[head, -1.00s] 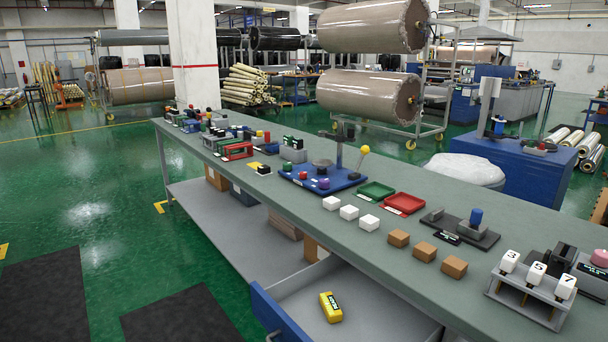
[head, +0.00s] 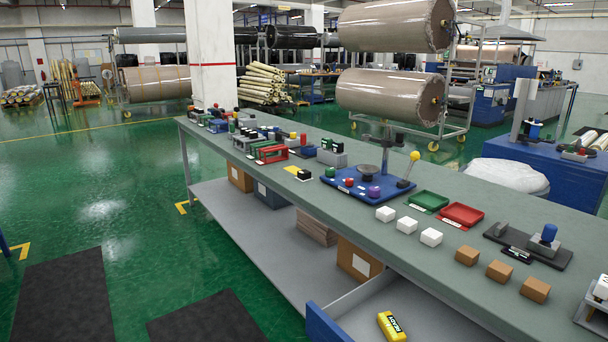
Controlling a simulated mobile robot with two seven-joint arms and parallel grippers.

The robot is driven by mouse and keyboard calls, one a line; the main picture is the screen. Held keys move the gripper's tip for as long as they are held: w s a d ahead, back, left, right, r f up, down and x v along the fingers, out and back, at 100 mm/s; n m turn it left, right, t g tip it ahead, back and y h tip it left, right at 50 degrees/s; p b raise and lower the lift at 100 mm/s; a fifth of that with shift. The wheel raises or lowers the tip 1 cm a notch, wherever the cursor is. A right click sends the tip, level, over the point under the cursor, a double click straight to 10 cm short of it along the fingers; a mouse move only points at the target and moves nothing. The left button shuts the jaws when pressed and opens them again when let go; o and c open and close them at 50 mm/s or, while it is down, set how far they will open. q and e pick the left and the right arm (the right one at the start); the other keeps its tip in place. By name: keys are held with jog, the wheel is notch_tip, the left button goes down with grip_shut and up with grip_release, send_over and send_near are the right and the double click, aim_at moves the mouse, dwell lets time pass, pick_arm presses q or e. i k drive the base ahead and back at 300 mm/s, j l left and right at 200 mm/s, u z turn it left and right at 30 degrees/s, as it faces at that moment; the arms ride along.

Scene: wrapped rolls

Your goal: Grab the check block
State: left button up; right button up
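No block carries a label that I can clearly read as "check". A yellow block (head: 391,326) with a dark label lies in the open drawer (head: 362,309) under the bench, cut close to the bottom edge of the view. On the bench are three white blocks (head: 407,225) in a row and three brown blocks (head: 499,271) in a row, nearer the front edge. A white block rack (head: 592,316) is cut off at the right edge. Neither of my grippers is in view.
The long grey bench (head: 330,205) also bears a blue tray (head: 358,187) with coloured knobs, a green tray (head: 428,201) and a red tray (head: 461,215). A lower shelf (head: 235,215) holds boxes. Green floor is open on the left, with dark mats (head: 62,300).

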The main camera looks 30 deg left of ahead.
aim_at(305, 174)
jog(key=j+z, duration=0.2)
jog(key=j, duration=0.6)
jog(key=i+j+z, duration=0.15)
jog(key=j, duration=0.35)
jog(key=j+z, duration=0.1)
jog(key=j, duration=0.45)
jog(key=i+j+z, duration=0.15)
jog(key=j, duration=0.4)
jog(key=i+j+z, duration=0.1)
jog(key=j, duration=0.4)
jog(key=i+j+z, duration=0.1)
jog(key=j, duration=0.4)
jog(key=i+j, duration=0.15)
jog(key=j, duration=0.4)
jog(key=z, duration=0.05)
